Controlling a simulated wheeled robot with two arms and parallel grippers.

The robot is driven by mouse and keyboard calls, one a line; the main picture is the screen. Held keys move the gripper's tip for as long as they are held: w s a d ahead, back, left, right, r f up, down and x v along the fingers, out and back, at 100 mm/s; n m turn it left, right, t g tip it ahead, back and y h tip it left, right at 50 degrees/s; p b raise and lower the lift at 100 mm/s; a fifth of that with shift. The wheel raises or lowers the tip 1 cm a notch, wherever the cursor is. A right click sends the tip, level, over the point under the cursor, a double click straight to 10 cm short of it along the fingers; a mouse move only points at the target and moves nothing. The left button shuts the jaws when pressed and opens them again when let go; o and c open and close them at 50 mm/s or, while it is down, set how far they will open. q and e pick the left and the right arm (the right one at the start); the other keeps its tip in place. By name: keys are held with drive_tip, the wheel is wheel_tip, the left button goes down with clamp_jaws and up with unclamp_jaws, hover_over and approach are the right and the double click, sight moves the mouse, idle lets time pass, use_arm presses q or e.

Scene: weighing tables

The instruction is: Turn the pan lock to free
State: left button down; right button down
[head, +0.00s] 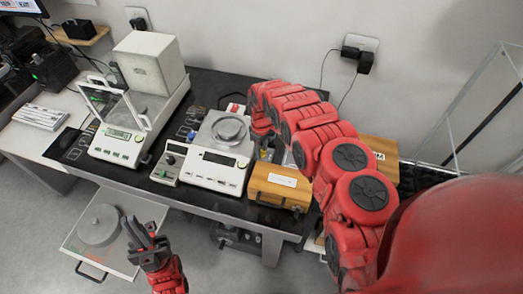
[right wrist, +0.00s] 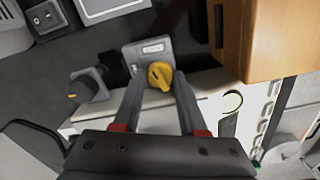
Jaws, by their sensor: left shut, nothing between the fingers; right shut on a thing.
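A yellow knob (right wrist: 159,75) sits on a small grey block (right wrist: 149,52) with a pale label in the right wrist view. The label is too small to read, so I cannot tell the lock's marked position. My right gripper (right wrist: 161,84) has its two fingers on either side of the knob and is shut on it. In the head view my right arm reaches over to the right side of the middle balance (head: 217,167) and hides the knob. My left gripper (head: 146,246) is shut and empty, in front of the table and away from the balances.
A second balance with a glass shield (head: 116,142) stands at the left. A wooden box (head: 280,187) is close beside my right gripper. A dark knob (right wrist: 89,85) is left of the yellow one. A low platform scale (head: 101,226) lies below my left side.

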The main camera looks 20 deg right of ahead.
drive_tip(key=shift+m, duration=0.6)
drive_tip(key=c, duration=0.7)
unclamp_jaws()
drive_tip(key=shift+c, duration=0.2)
drive_tip(key=shift+r, duration=0.1)
drive_tip(key=shift+r+b, duration=0.45)
drive_tip(key=shift+r, duration=0.1)
wheel_tip(320, 180, up, 8)
drive_tip(key=b, duration=0.2)
wheel_tip(320, 180, up, 8)
drive_tip(key=p, duration=0.9)
hover_over(262, 151)
drive_tip(key=shift+w+r, duration=0.1)
drive_tip(key=shift+w, duration=0.05)
